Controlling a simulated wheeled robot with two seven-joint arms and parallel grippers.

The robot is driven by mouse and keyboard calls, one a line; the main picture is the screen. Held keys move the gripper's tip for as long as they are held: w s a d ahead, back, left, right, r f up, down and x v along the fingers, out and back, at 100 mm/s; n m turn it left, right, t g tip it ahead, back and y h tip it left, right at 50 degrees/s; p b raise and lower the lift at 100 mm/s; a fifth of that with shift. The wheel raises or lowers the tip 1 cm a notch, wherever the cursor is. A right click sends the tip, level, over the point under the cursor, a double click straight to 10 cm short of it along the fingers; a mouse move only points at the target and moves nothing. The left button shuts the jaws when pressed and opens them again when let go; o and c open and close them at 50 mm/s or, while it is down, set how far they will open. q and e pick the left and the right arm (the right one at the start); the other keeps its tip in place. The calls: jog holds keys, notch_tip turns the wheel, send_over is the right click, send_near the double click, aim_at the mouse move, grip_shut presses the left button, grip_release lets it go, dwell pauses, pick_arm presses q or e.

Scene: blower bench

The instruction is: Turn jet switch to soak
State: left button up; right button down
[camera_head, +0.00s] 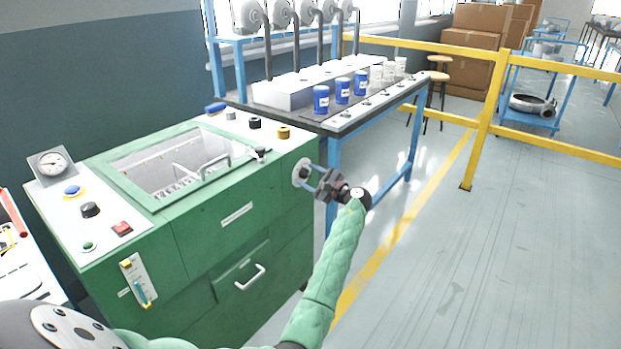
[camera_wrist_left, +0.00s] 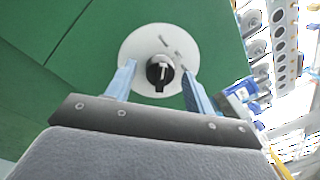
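The jet switch appears to be the black rotary knob (camera_wrist_left: 160,70) on a round white plate (camera_wrist_left: 136,48), on the side face of the green machine (camera_head: 237,212). In the head view the plate (camera_head: 299,173) shows at the machine's right side. My left gripper (camera_wrist_left: 157,82) is open, its two blue fingers on either side of the knob, with visible gaps to it. In the head view my left gripper (camera_head: 311,172) reaches the plate from the right. Markings on the plate are too small to read. My right gripper is not in view.
The machine's top carries a gauge (camera_head: 51,163), a blue button (camera_head: 72,190), black knobs and a glazed lid (camera_head: 160,188). A bench with blue cups (camera_head: 321,98) stands behind. A yellow railing (camera_head: 487,100) bounds the clear floor at right.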

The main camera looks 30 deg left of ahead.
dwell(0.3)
pick_arm(q)
jog(key=shift+d, duration=0.65)
jog(key=s+d, duration=0.1)
jog(key=d, duration=0.5)
jog(key=shift+d+f, duration=0.2)
jog(key=shift+f, duration=0.05)
